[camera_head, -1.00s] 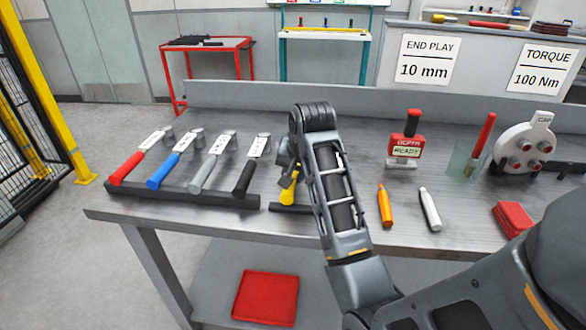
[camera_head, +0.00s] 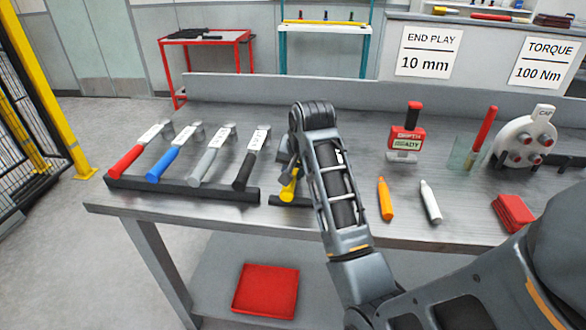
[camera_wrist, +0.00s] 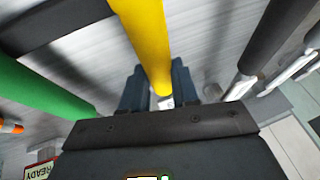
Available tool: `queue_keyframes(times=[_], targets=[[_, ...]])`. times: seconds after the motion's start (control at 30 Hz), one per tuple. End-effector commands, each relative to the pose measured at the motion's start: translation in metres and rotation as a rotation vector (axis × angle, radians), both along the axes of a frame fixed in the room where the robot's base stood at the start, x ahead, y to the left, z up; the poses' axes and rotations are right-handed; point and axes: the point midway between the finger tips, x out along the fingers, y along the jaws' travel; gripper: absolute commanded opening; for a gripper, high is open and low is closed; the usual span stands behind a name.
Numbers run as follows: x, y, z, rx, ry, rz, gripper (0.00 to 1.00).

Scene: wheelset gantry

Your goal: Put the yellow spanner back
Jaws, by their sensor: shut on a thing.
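The yellow spanner (camera_head: 289,187) shows its handle just left of my arm in the head view, at the short dark rack piece (camera_head: 275,200). In the wrist view its yellow handle (camera_wrist: 147,35) runs from the top edge down between my jaws. My gripper (camera_wrist: 158,88) is shut on it; in the head view my gripper (camera_head: 286,158) is partly hidden by my own arm. Whether the handle touches the rack is unclear. A green handle (camera_wrist: 40,92) lies left of it and a black handle (camera_wrist: 268,38) right of it in the wrist view.
Red (camera_head: 127,161), blue (camera_head: 164,168), grey (camera_head: 203,165) and black (camera_head: 243,172) spanners lie on the dark rack (camera_head: 180,188) to the left. An orange marker (camera_head: 385,199), a white one (camera_head: 430,203) and a depth gauge (camera_head: 406,138) stand or lie right of my arm.

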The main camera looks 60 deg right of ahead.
Motion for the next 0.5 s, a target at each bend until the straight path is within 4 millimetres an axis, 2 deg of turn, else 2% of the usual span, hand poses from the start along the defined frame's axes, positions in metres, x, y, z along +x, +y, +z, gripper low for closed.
queue_keyframes(times=[0.1,0.13,0.4,0.5], targets=[[0.0002,-0.0001,-0.0018,-0.001,-0.001,0.0,0.0],[0.0003,-0.0001,-0.0017,-0.001,-0.001,0.0,0.31],[0.0001,0.0,-0.0017,0.0,-0.001,0.0,0.57],[0.0001,0.0001,-0.0018,0.0,0.0,0.0,0.59]])
